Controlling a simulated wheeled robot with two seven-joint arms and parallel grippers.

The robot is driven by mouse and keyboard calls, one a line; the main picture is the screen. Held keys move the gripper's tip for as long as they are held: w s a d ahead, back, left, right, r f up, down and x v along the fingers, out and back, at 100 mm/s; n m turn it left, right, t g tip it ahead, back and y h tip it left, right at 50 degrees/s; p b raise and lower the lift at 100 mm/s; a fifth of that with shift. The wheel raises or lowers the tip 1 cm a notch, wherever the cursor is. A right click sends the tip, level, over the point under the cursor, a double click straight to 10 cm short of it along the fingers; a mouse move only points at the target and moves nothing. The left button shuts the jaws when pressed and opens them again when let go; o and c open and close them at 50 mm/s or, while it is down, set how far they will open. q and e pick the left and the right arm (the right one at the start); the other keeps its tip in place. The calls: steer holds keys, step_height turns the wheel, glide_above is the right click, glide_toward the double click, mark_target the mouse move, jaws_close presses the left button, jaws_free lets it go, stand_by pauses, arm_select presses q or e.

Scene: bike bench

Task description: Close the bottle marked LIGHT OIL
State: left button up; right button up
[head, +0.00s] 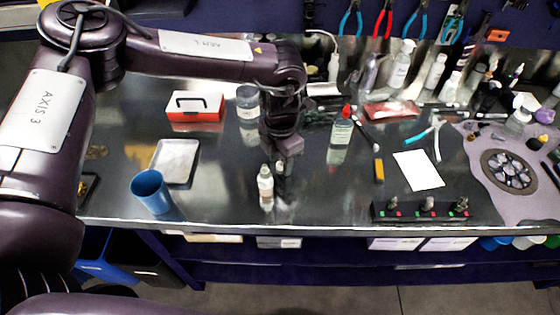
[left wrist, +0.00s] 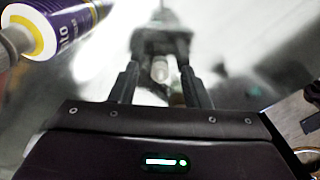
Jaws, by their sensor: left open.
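My left gripper (head: 280,160) points down over the bench from the arm that comes in from the left. It is open. A small bottle (head: 265,188) with a whitish top and pale label stands just below and beside its fingertips. In the left wrist view a pale rounded tip (left wrist: 160,70) shows between the two fingers (left wrist: 160,88); contact cannot be told. A clear bottle with a red pointed top (head: 341,134) stands to the right of the gripper. No label can be read as LIGHT OIL, and no loose cap can be made out. My right gripper is not in view.
A blue cup (head: 150,191) and a grey tray (head: 176,161) are left of the small bottle. A red box (head: 195,108) and a jar (head: 248,102) stand behind. A black strip with lit buttons (head: 423,209) lies at the front right. A purple-yellow container (left wrist: 65,25) is close in the wrist view.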

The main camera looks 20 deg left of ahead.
arm_select(q)
steer(key=shift+c, duration=0.4)
jaws_close()
steer(key=shift+r, duration=0.5)
step_height(320, 180, up, 19)
steer(key=b, duration=0.1)
